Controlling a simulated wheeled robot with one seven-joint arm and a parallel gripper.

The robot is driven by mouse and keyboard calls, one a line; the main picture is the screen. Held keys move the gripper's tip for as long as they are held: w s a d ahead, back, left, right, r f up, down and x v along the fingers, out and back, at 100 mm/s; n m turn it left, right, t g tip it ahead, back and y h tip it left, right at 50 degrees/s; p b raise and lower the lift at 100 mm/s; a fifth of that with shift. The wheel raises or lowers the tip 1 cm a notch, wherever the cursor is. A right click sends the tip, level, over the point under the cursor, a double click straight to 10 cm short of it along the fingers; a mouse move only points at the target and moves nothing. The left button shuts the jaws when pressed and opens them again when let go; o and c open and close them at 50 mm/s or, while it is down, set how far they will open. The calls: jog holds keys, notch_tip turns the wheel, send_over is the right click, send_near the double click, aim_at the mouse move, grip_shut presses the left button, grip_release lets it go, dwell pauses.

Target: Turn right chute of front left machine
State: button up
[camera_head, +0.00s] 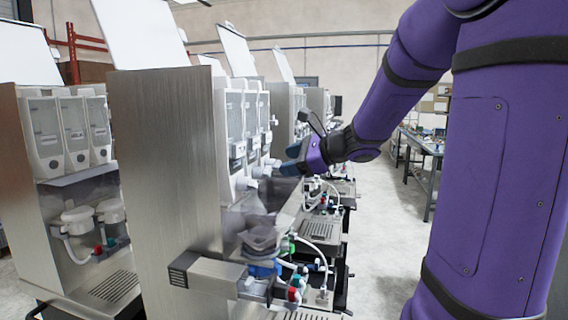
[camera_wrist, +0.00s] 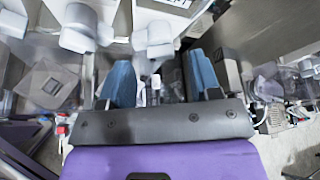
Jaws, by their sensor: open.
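The nearest machine in the middle row (camera_head: 165,150) shows its brushed steel side panel, with white canisters (camera_head: 236,125) on its front. Several white chutes (camera_head: 246,183) stick out below the canisters. My gripper (camera_head: 291,160) is in front of these chutes, reaching in from the right. In the wrist view its two blue fingers (camera_wrist: 160,70) are spread apart. A white chute (camera_wrist: 152,40) lies ahead of the gap between them, and another white chute (camera_wrist: 79,28) lies to the left of the fingers. I cannot tell whether the fingers touch a chute.
Below the chutes are clear mixing bowls (camera_head: 258,238), hoses and coloured valves. Another machine (camera_head: 65,160) stands at the far left, and more machines (camera_head: 290,105) stand behind. A workbench (camera_head: 428,150) is at the right, with open floor before it.

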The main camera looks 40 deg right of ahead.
jog(key=v, duration=0.8)
jog(key=shift+s+r, duration=0.1)
jog(key=s+a+f+n+g, duration=0.1)
jog(key=s+a+n+g, duration=0.2)
jog(key=a+n, duration=0.25)
jog(key=s+a+f+n+g, duration=0.2)
jog(key=s+a+n, duration=0.15)
jog(key=a, duration=0.35)
jog(key=s+a+f+n+g+h, duration=0.2)
jog(key=s+a+n+h, duration=0.3)
jog(key=s+n, duration=0.5)
jog(key=f+n+h, duration=0.1)
jog(key=n, duration=0.4)
jog(key=shift+s+g, duration=0.2)
jog(key=shift+g, duration=0.1)
jog(key=shift+s+f, duration=0.1)
jog(key=shift+f, duration=0.05)
